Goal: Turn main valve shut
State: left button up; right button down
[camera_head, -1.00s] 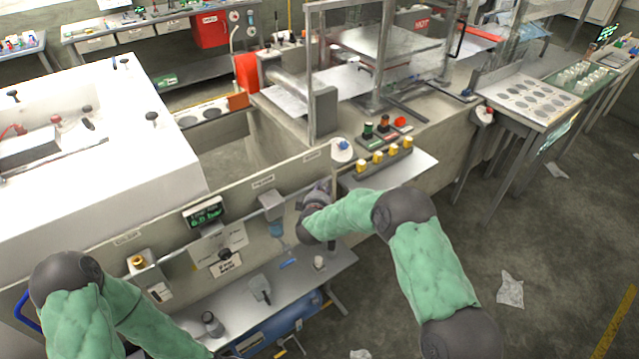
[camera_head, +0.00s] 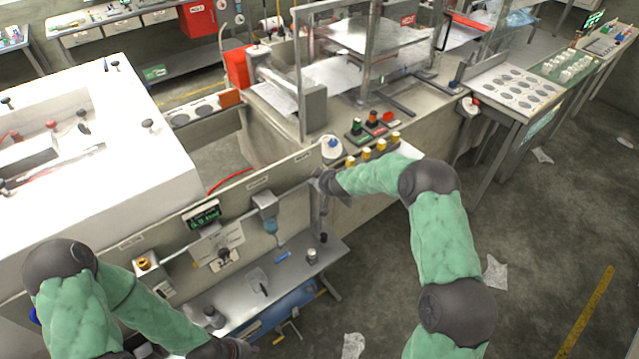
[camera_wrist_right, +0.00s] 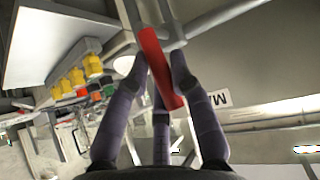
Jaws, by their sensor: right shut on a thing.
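The main valve's red lever (camera_wrist_right: 158,65) shows in the right wrist view, on a grey pipe fitting (camera_wrist_right: 165,35). A label beginning "MA" (camera_wrist_right: 221,98) is on the panel beside it. My right gripper (camera_wrist_right: 163,75) is shut on the red lever, its dark fingers on either side of it. In the head view my right gripper (camera_head: 323,188) is at the panel's right end, where the lever is hidden. My left gripper (camera_head: 235,348) is low at the bottom edge, mostly cut off, and its fingers cannot be made out.
A green-lit display (camera_head: 204,214) hangs on the panel (camera_head: 150,235). A metal shelf (camera_head: 240,290) below holds small items. Several yellow knobs (camera_head: 367,153) stand near the right gripper. A white-topped bench (camera_head: 80,200) is behind the panel. Floor at right is mostly open, with scattered paper.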

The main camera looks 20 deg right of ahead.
jog(key=shift+d+f+y+b, duration=0.1)
jog(key=shift+d+y+b, duration=0.05)
jog(key=shift+y+b, duration=0.15)
jog(key=shift+m, duration=0.3)
jog(key=c, duration=1.1)
grip_release()
jog(key=shift+w, duration=0.1)
jog(key=shift+o, duration=0.2)
jog(key=shift+d, duration=0.1)
jog(key=v, duration=1.2)
jog(key=shift+w+d, duration=0.1)
